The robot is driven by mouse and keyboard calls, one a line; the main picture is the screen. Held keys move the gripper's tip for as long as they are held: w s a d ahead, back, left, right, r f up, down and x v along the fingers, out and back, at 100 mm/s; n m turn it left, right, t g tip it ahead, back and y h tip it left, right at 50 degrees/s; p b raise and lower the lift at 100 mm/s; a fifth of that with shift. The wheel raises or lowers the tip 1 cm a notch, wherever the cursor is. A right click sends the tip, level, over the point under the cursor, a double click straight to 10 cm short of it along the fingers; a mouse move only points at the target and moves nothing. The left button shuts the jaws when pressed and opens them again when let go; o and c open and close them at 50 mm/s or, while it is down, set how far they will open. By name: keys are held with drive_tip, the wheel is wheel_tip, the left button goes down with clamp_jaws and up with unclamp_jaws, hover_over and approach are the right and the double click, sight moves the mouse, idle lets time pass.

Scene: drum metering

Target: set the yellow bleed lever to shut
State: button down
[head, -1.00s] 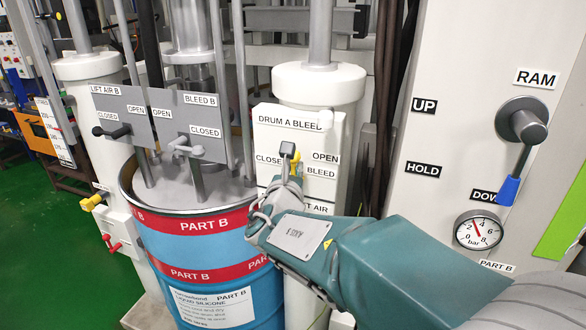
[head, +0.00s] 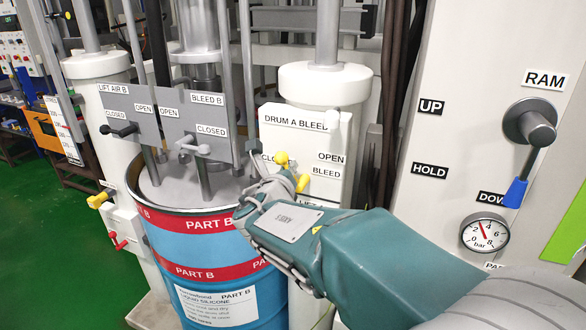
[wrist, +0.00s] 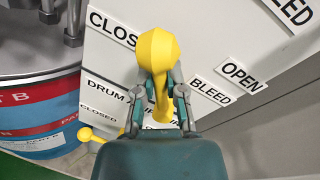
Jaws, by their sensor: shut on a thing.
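The yellow bleed lever (head: 282,159) is on the white DRUM A BLEED panel (head: 296,120), between the CLOSED label on the left and the OPEN and BLEED labels on the right. In the wrist view its rounded yellow end (wrist: 157,50) fills the middle, beside the CLOSED label, with its narrower part running down between my fingers. My gripper (wrist: 162,92) is shut on the lever, one finger on each side. In the head view my gripper (head: 283,184) covers part of the lever and of the CLOSED label, so the lever's exact angle is hard to tell.
A second yellow handle (wrist: 97,134) shows lower left in the wrist view. The Part B drum (head: 205,240) stands left of my gripper, with BLEED B and LIFT AIR B levers above it. The RAM lever (head: 525,150) and gauge (head: 485,235) are at right.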

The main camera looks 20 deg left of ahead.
drive_tip(key=shift+a+f+n+g+h, duration=0.15)
drive_tip(key=shift+a+f+n+h, duration=0.45)
drive_tip(key=shift+n, duration=1.05)
drive_tip(key=shift+a+f+n+g+h, duration=0.2)
drive_tip(key=shift+f+n, duration=0.55)
drive_tip(key=shift+n, duration=0.95)
drive_tip(key=shift+a+f+n+g+h, duration=0.15)
drive_tip(key=shift+a+f+n+h, duration=0.35)
drive_tip(key=shift+n, duration=1.15)
drive_tip(key=shift+d+f, duration=0.15)
drive_tip(key=shift+f, duration=0.15)
drive_tip(key=c, duration=0.9)
unclamp_jaws()
drive_tip(key=shift+o, duration=1.1)
drive_tip(key=shift+w, duration=0.1)
drive_tip(key=shift+a, duration=0.2)
drive_tip(key=shift+d, duration=0.1)
